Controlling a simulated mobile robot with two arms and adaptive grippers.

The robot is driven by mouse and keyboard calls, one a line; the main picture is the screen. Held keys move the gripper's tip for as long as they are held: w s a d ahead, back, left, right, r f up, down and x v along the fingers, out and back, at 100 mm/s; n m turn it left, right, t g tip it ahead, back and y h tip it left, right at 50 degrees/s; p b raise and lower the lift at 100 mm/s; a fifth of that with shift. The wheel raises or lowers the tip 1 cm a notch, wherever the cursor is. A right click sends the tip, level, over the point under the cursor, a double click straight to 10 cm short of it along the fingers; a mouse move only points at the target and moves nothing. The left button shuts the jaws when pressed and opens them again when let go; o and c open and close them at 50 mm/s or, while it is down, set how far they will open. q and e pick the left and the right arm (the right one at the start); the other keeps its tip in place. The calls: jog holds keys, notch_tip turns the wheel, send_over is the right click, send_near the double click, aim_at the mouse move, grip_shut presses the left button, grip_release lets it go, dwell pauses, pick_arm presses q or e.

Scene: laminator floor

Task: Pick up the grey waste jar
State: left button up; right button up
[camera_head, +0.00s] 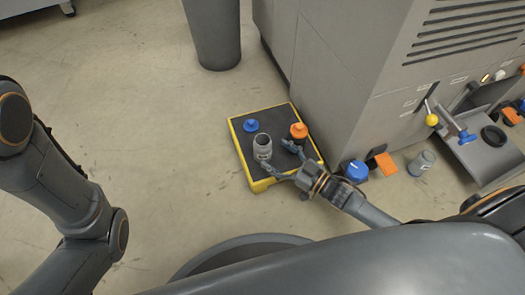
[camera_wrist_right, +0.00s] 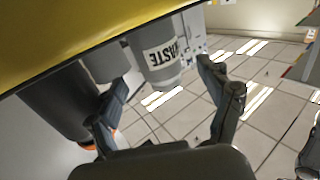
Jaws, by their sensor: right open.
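The grey waste jar (camera_head: 263,150) stands upright and open-topped on a black platform with a yellow edge (camera_head: 266,184). In the right wrist view the jar (camera_wrist_right: 158,62) shows its white "WASTE" label, and the picture is upside down. My right gripper (camera_head: 280,157) is open, low over the platform's near right side. Its two fingers point at the jar. In the right wrist view the jar lies ahead, roughly between the fingertips (camera_wrist_right: 163,80); I see no clear contact. My left arm shows at the left, but its gripper is out of view.
A blue knobbed piece (camera_head: 250,125) and an orange-topped item (camera_head: 298,131) share the platform. A grey machine (camera_head: 335,85) stands close at the right. On the floor are a blue-topped container (camera_head: 355,171) and another grey jar (camera_head: 421,163). A grey bin (camera_head: 213,35) stands behind. Floor left is clear.

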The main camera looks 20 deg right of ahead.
aim_at(270, 151)
jog(key=b+x, duration=0.2)
jog(key=x, duration=0.3)
jog(key=shift+f, duration=0.1)
jog(key=shift+w+a, duration=0.1)
jog(key=shift+w, duration=0.05)
jog(key=c, duration=1.3)
jog(key=shift+r, duration=0.25)
